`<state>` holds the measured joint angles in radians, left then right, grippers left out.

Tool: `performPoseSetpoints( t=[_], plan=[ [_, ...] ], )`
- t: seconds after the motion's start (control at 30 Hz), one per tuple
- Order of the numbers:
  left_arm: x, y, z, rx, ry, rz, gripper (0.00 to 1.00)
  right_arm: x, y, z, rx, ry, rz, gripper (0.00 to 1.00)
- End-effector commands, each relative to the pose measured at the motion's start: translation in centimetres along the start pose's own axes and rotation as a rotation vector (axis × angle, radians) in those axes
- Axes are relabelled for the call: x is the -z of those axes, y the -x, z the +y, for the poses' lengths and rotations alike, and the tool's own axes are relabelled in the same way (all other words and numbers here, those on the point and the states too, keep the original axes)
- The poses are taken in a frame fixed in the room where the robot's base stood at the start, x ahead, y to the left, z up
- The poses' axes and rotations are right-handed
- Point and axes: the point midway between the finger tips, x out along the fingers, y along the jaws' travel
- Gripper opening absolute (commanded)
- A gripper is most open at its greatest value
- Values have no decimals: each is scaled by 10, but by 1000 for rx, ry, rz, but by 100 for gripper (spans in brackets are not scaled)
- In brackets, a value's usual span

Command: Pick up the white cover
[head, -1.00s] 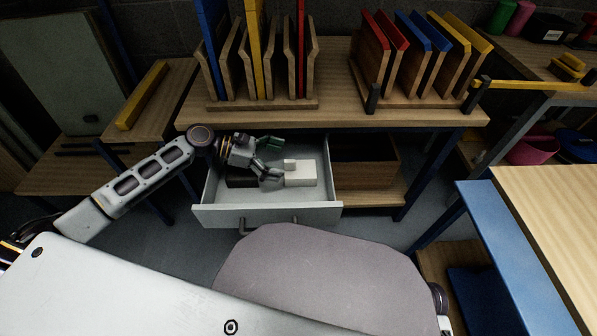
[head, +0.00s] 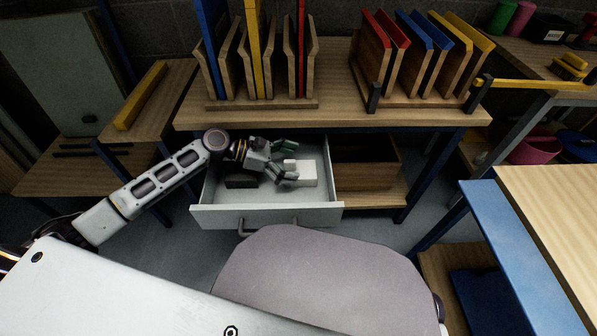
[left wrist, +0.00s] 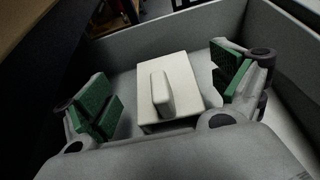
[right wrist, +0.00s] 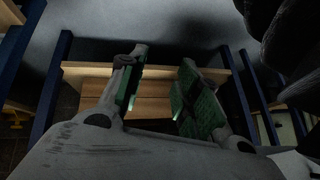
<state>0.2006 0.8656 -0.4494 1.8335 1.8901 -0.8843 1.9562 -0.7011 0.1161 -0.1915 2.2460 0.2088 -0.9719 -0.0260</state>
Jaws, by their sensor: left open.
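The white cover (head: 307,174) lies in the open drawer (head: 265,215), towards its right side. In the left wrist view the cover (left wrist: 186,77) is a flat rectangular block with a raised upright handle (left wrist: 162,93) in its middle. My left gripper (head: 288,161) is open over the drawer at the left end of the cover. In the left wrist view its green-padded fingers (left wrist: 165,90) stand on either side of the cover, apart from the handle. My right gripper (right wrist: 160,92) is open and empty, away from the cover, and shows only in the right wrist view.
A dark block (head: 241,182) lies in the drawer left of the cover. The drawer walls surround the cover. Above is a wooden bench (head: 340,115) with racks of coloured panels (head: 425,55). An open wooden compartment (head: 365,178) is right of the drawer.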

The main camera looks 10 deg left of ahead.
Motion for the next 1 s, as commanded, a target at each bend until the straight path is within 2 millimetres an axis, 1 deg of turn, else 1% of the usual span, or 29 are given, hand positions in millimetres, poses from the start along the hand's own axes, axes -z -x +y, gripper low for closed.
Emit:
performPoseSetpoints(
  t=[0.03,0.07,0.2,0.3,0.43,0.87,1.0],
  plan=[
    [1,-7,0,1,-1,-2,95,-9,-9,2,1,-5,0,33],
    [1,-11,0,1,-2,-2,95,-14,-12,2,3,-8,-1,33],
    [1,-26,0,0,0,-2,95,-18,-21,3,10,-20,21,33],
    [0,-33,0,0,-2,-1,95,-20,-24,3,13,-26,31,33],
    [0,-37,0,0,-1,0,95,-20,-25,3,15,-29,38,33],
    [0,-37,0,0,0,0,95,-19,-24,4,14,-29,39,33],
    [0,-37,0,0,0,0,77,-19,-24,4,14,-29,39,33]
  ],
)
